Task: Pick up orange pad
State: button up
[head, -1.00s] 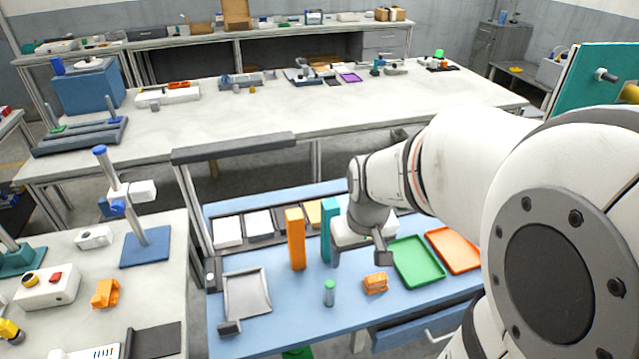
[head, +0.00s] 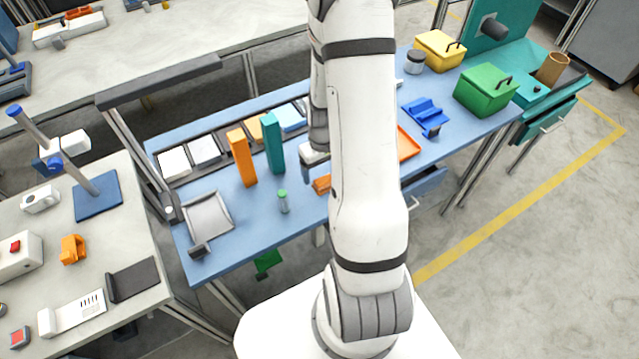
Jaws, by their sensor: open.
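A small orange piece, likely the orange pad (head: 321,184), lies on the blue workbench (head: 260,215). It is partly hidden behind my arm, so its full shape does not show. My gripper (head: 316,172) is open, just above and behind the pad in the picture. One dark finger shows at its left; the other side is hidden by my arm. I cannot tell whether a finger touches the pad.
A tall orange block (head: 241,157) and a tall teal block (head: 273,143) stand left of my gripper. A green-capped vial (head: 283,202) stands near the pad. An orange tray (head: 408,144) lies right of my arm. A grey tray (head: 209,218) is at left.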

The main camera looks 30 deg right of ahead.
jog(key=shift+s+d+f+p, duration=0.15)
jog(key=shift+f+p, duration=0.6)
jog(key=shift+f, duration=1.8)
jog(key=shift+c, duration=0.3)
jog(key=c, duration=1.1)
jog(key=shift+r, duration=0.1)
